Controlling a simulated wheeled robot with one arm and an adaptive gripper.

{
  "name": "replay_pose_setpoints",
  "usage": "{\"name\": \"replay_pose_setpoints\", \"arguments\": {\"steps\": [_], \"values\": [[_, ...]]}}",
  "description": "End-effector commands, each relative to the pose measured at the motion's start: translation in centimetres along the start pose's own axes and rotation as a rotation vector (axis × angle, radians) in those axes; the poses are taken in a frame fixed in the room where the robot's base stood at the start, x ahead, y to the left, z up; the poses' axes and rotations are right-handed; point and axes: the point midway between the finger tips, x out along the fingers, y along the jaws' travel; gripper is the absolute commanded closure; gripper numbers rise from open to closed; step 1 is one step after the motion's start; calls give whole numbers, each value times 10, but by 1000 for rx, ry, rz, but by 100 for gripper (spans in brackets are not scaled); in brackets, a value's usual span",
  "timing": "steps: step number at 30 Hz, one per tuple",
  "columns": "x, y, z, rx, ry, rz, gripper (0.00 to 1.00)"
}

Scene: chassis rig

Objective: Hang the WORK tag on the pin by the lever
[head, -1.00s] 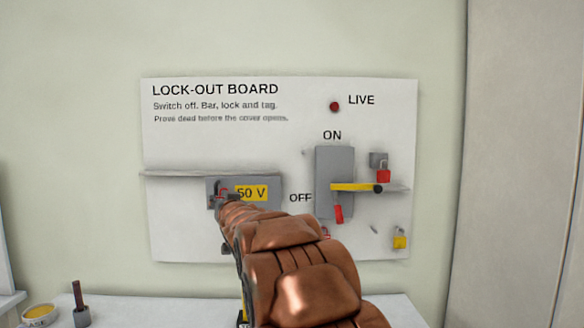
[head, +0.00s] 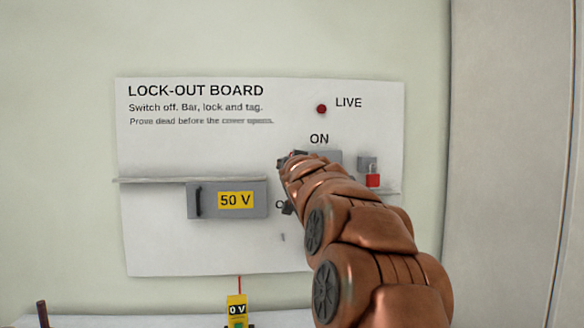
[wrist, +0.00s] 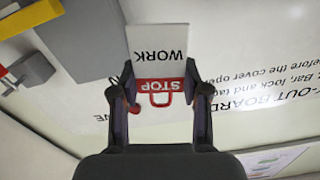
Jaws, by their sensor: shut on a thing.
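My gripper (wrist: 158,100) is shut on the WORK tag (wrist: 158,68), a white card with a red STOP band, seen upside down in the wrist view. The tag is between the two fingers, in front of the board. In the head view my gripper (head: 291,160) is at the left of the grey switch box (head: 325,157), below the ON label. My arm hides most of that box and the lever. The wrist view shows the box (wrist: 80,38) at upper left, with a yellow bar (wrist: 32,14). I cannot make out the pin by the lever.
The lock-out board (head: 155,150) carries a 50 V cover (head: 203,212) with a handle, under a thin shelf (head: 150,180). A red padlock (head: 373,181) hangs at right. A yellow meter (head: 237,312) reading 0 V stands below the board. A red lamp (head: 321,109) is beside LIVE.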

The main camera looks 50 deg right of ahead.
Motion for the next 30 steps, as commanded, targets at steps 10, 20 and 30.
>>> {"name": "replay_pose_setpoints", "arguments": {"steps": [10,20,30], "values": [[15,2,-1,0,1,2,70],[32,3,1,-1,2,3,70],[47,3,1,1,3,3,70]]}}
